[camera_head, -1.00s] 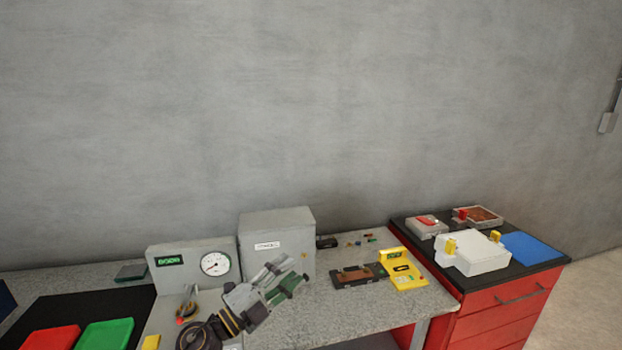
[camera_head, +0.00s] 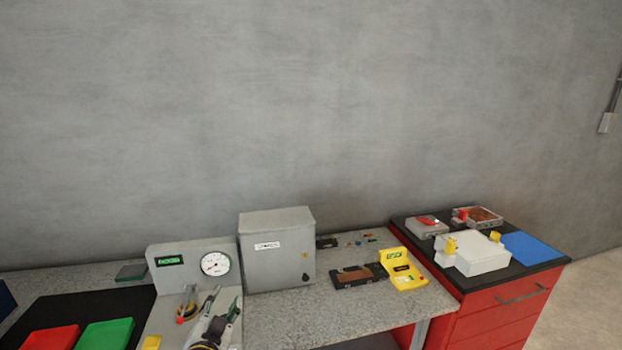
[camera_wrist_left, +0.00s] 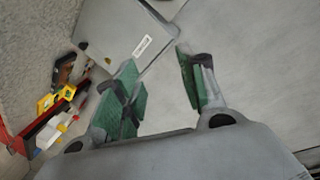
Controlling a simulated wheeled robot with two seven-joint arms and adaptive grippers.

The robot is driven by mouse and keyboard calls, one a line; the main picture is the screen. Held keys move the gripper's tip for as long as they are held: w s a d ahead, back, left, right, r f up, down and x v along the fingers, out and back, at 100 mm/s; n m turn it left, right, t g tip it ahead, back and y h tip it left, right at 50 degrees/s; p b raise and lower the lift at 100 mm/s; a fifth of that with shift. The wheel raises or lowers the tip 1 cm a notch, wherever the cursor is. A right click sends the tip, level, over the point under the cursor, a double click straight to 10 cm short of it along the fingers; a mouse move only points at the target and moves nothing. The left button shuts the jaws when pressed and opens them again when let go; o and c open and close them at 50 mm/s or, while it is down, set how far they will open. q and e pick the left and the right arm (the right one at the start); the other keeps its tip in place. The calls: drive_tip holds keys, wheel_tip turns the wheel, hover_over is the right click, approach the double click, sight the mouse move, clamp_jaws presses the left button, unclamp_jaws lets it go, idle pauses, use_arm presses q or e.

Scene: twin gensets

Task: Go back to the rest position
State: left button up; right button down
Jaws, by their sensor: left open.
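My left gripper (camera_head: 214,305) is at the lower left of the head view, in front of the grey gauge panel (camera_head: 160,248). It points up, and its fingers are apart with nothing between them. In the left wrist view the green-padded fingers (camera_wrist_left: 160,90) are spread wide, with the grey wall and part of a labelled grey box (camera_wrist_left: 125,35) beyond them. The same grey box (camera_head: 277,262) stands on the bench to the right of the gripper in the head view. My right gripper is in neither view.
Red (camera_head: 50,338) and green (camera_head: 105,334) trays lie at the lower left. A yellow device (camera_head: 404,280) and a dark block (camera_head: 355,277) sit on the bench (camera_head: 300,318). A red cabinet (camera_head: 492,318) at the right carries a white box (camera_head: 476,256) and a blue mat (camera_head: 531,248).

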use_arm(q)
drive_tip(key=s+a+f+n+g+y, duration=0.1)
drive_tip(key=s+a+f+n+g, duration=0.2)
drive_tip(key=s+f+g, duration=0.6)
drive_tip(key=s+d+f+g+h, duration=0.1)
drive_tip(key=s+f+g, duration=0.1)
drive_tip(key=s+f, duration=0.35)
drive_tip(key=s+d+f+g+h, duration=0.1)
drive_tip(key=s+d+f+g, duration=0.15)
drive_tip(key=s, duration=0.65)
wheel_tip(320, 180, down, 34)
drive_tip(key=s+a, duration=0.1)
drive_tip(key=s, duration=0.2)
drive_tip(key=s+a+f+g, duration=0.1)
drive_tip(key=s+a+f, duration=0.1)
drive_tip(key=s+f, duration=0.7)
drive_tip(key=s+a+f+g, duration=0.1)
drive_tip(key=s+a+f, duration=0.1)
drive_tip(key=s+f, duration=0.8)
drive_tip(key=s, duration=0.2)
drive_tip(key=shift+s+f, duration=0.15)
drive_tip(key=shift+s, duration=0.25)
